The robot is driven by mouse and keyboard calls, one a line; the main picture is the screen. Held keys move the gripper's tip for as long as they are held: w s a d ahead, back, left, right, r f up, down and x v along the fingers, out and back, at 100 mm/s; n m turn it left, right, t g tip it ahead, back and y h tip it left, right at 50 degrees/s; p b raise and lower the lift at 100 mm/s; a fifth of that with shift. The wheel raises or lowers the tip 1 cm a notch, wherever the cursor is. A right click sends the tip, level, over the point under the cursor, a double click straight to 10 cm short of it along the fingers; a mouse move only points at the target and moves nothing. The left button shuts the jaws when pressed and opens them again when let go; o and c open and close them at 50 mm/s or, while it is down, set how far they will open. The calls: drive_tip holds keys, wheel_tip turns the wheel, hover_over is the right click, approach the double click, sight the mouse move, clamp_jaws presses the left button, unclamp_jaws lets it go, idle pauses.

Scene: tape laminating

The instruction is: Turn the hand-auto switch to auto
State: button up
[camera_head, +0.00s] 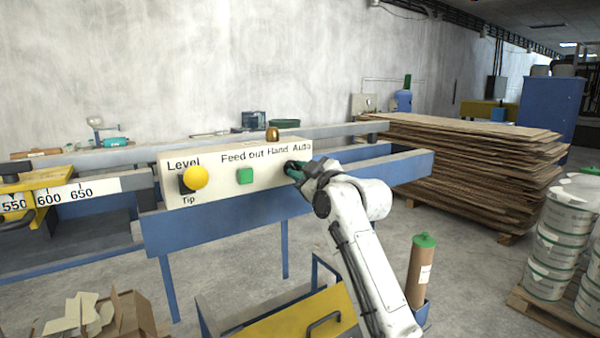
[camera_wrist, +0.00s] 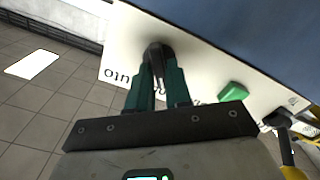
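The hand-auto switch is a dark knob (camera_wrist: 159,54) on the cream control panel (camera_head: 225,192). In the head view my gripper (camera_head: 293,168) is at the panel's right end, below the words "Hand Auto", and largely hides the switch. In the wrist view the two green fingers of my gripper (camera_wrist: 159,68) reach the knob, one on each side, and appear closed on it. The fingers hide part of the lettering there, and which way the switch points cannot be told.
A green feed-out button (camera_head: 245,176) and a yellow level knob (camera_head: 196,177) sit left of my gripper on the same panel. A brass-coloured dome (camera_head: 272,134) stands on top. Stacked brown sheets (camera_head: 470,170) are behind to the right.

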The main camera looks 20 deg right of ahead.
clamp_jaws()
drive_tip(key=m+p, duration=0.4)
drive_tip(key=m, duration=0.6)
drive_tip(key=shift+d+r, duration=0.1)
drive_tip(key=shift+r, duration=0.05)
drive_tip(key=shift+w+d+m+p, duration=0.1)
drive_tip(key=shift+m+p, duration=0.65)
drive_tip(key=shift+m, duration=1.25)
drive_tip(key=shift+o, duration=2.2)
unclamp_jaws()
